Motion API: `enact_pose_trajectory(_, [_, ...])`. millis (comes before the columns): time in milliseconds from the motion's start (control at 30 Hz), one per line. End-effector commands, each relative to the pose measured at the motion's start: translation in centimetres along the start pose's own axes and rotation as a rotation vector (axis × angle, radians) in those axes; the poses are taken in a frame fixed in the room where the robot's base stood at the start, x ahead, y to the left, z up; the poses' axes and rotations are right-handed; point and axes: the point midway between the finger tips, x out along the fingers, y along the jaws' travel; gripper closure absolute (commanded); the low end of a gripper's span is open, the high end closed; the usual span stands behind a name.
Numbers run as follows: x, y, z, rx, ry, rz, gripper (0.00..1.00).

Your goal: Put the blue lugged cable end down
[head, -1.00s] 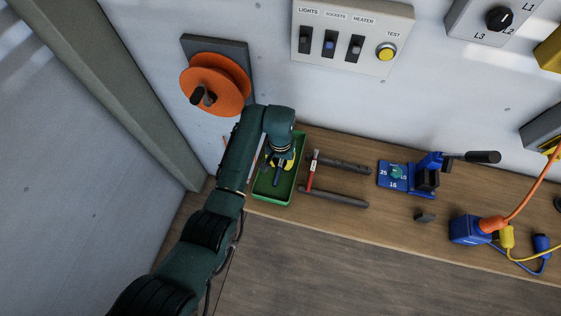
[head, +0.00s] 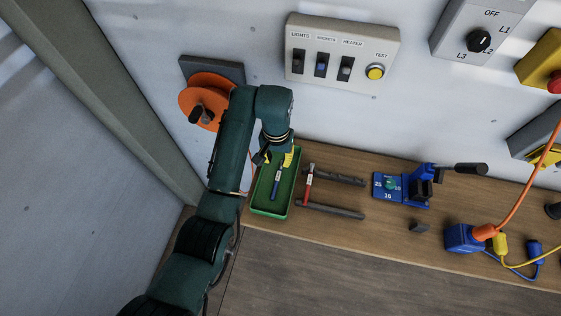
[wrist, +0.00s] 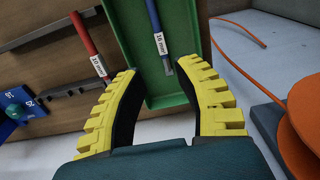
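The blue lugged cable end (head: 276,184), with a white label, lies in the green tray (head: 269,213). In the wrist view the blue cable end (wrist: 154,22) is inside the tray, its label reading 16 mm and its lug pointing toward my gripper. My gripper (wrist: 160,70) has its two yellow fingers spread apart with nothing between them. In the head view my gripper (head: 273,159) is above the back part of the tray, apart from the cable end. The forearm and wrist hide part of the tray's back.
A red cable end (head: 309,184) lies right of the tray across two dark bars (head: 332,210). A blue crimping tool (head: 391,190) stands farther right. An orange handwheel (head: 203,98) is on the wall behind my arm. The bench front is clear.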

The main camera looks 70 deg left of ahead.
Motion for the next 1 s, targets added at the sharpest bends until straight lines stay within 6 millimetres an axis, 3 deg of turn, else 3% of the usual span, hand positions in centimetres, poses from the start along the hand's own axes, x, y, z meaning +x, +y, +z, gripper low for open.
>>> enact_pose_trajectory(267, [-0.3, 0.0, 0.0, 0.0, -0.001, 0.0, 0.67])
enact_pose_trajectory(367, [-0.7, 1.1, -0.4, 0.021, 0.037, 0.001, 0.67])
enact_pose_trajectory(467, [-2.9, 5.9, -1.8, 0.112, 0.204, 0.015, 0.67])
enact_pose_trajectory(533, [-6.2, 11.8, -2.4, 0.216, 0.405, 0.051, 0.67])
enact_pose_trajectory(600, [-10.6, 18.4, -1.6, 0.324, 0.625, 0.115, 0.67])
enact_pose_trajectory(667, [-14.8, 23.3, 0.3, 0.404, 0.801, 0.186, 0.67])
enact_pose_trajectory(700, [-17.7, 26.2, 2.1, 0.452, 0.912, 0.241, 0.67])
enact_pose_trajectory(767, [-22.1, 30.0, 5.6, 0.515, 1.071, 0.333, 0.67])
enact_pose_trajectory(800, [-25.1, 32.0, 8.3, 0.551, 1.172, 0.401, 0.67])
enact_pose_trajectory(867, [-29.5, 34.1, 13.0, 0.597, 1.315, 0.512, 0.67])
enact_pose_trajectory(900, [-32.3, 35.0, 16.2, 0.62, 1.402, 0.589, 0.67])
enact_pose_trajectory(1000, [-38.0, 35.3, 23.6, 0.651, 1.579, 0.768, 0.67])
